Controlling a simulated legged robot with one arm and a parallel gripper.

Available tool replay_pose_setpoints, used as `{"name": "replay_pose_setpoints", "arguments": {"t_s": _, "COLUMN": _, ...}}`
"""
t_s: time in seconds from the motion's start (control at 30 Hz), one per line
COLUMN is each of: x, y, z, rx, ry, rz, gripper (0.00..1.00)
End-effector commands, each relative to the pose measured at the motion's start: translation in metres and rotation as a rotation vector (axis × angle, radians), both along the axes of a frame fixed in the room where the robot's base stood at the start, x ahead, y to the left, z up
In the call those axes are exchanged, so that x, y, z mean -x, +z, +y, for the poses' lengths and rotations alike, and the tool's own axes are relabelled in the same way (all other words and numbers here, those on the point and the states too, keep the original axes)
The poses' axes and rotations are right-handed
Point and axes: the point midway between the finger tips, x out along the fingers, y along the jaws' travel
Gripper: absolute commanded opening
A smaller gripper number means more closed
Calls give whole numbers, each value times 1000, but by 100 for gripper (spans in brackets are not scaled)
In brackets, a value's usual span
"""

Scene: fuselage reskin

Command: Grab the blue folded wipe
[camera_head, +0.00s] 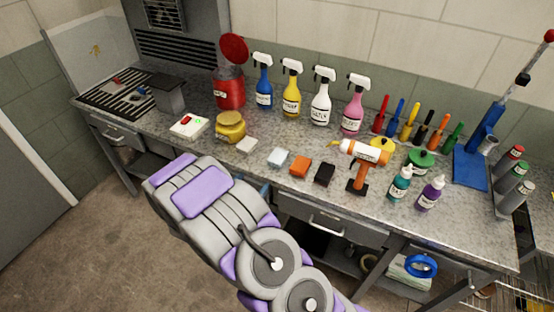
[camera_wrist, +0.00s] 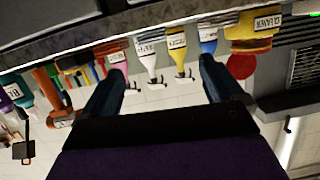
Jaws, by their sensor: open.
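The blue folded wipe (camera_head: 278,158) is a small pale blue block lying flat on the speckled countertop (camera_head: 220,155). It lies between a beige folded block (camera_head: 247,145) and an orange one (camera_head: 300,166). My gripper (camera_wrist: 161,68) shows in the wrist view as two dark blue fingers spread wide apart with nothing held between them. In the head view my arm reaches up from the bottom toward the counter's front edge, left of the wipe, and the fingers are hidden there. I cannot make out the wipe in the wrist view, which appears upside down.
A yellow jar (camera_head: 230,126) is to the left. Several spray bottles, including a white one (camera_head: 321,98), line the back. The counter in front of the wipe is clear.

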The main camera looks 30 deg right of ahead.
Motion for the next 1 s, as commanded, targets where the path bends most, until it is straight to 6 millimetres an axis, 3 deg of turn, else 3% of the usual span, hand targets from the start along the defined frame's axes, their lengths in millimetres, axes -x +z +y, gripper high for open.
{"name": "replay_pose_setpoints", "arguments": {"t_s": 0.27, "x": 8, "y": -1, "z": -9, "rx": 128, "ry": -43, "rz": -35, "gripper": 94}}
{"name": "replay_pose_setpoints", "arguments": {"t_s": 0.7, "x": -30, "y": -12, "z": -66, "rx": 119, "ry": -46, "rz": -34, "gripper": 94}}
{"name": "replay_pose_setpoints", "arguments": {"t_s": 1.0, "x": -56, "y": -17, "z": -92, "rx": 125, "ry": -42, "rz": -35, "gripper": 94}}
